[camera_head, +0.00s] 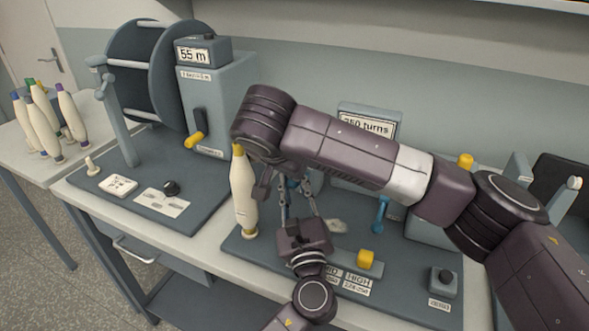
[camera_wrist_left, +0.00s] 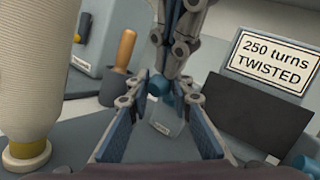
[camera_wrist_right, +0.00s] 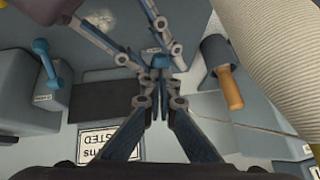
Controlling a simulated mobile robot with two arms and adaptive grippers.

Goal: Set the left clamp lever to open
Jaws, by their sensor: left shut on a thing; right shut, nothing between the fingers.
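The left clamp lever shows as a small blue knob between fingertips in the left wrist view (camera_wrist_left: 158,86) and the right wrist view (camera_wrist_right: 158,62). Its shaft and any position marks are mostly hidden, so I cannot tell its setting. My left gripper (camera_head: 292,190) is shut on this knob; its fingers also show in the left wrist view (camera_wrist_left: 164,98). My right gripper (camera_wrist_right: 160,98) is shut and empty, its tips close beside the knob; touching or not is unclear. The right clamp lever (camera_head: 380,212) is blue and stands farther right, apart from both grippers.
A white yellow-topped bobbin (camera_head: 243,195) stands just left of the grippers. A "250 turns TWISTED" sign (camera_wrist_left: 275,62) is behind. A wooden handle (camera_wrist_right: 230,88) is near. A yellow knob (camera_head: 366,259) and a black-button box (camera_head: 443,280) lie in front. My right arm covers much of the station.

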